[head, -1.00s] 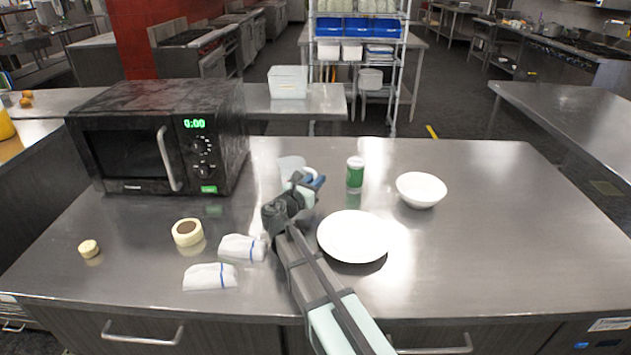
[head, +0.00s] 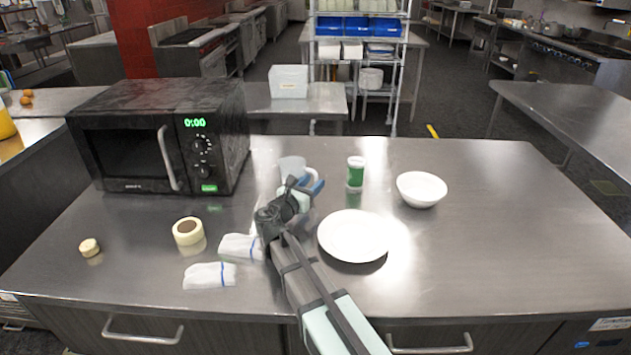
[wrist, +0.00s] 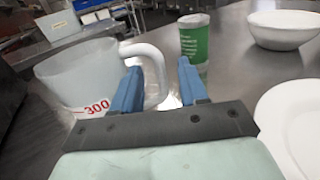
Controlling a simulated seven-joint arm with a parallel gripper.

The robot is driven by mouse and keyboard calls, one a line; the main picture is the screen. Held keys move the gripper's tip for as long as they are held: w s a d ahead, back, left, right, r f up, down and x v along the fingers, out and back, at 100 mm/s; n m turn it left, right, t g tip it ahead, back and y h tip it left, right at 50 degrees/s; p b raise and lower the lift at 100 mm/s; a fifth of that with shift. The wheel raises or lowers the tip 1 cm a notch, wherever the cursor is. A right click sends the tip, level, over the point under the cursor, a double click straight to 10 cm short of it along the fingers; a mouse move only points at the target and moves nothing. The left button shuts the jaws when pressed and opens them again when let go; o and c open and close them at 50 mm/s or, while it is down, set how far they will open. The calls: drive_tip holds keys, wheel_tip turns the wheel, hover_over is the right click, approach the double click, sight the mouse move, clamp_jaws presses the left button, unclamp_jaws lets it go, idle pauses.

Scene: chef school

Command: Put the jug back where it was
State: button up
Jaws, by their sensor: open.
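The jug (head: 291,166) is a translucent white measuring jug standing on the steel counter behind my gripper, partly hidden by it in the head view. In the wrist view the jug (wrist: 82,78) is at the left, with a red 300 mark and its white handle (wrist: 150,70) towards the right. My gripper (head: 318,184) is open, with blue fingers.
A green and white shaker (head: 355,174) stands right of the jug. A white bowl (head: 421,189) and a white plate (head: 354,236) are further right. A black microwave (head: 160,135) is at the left. Folded cloths (head: 210,275) and a tape roll (head: 188,232) lie front left.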

drive_tip(key=v, duration=0.9)
drive_tip(key=shift+s, duration=0.15)
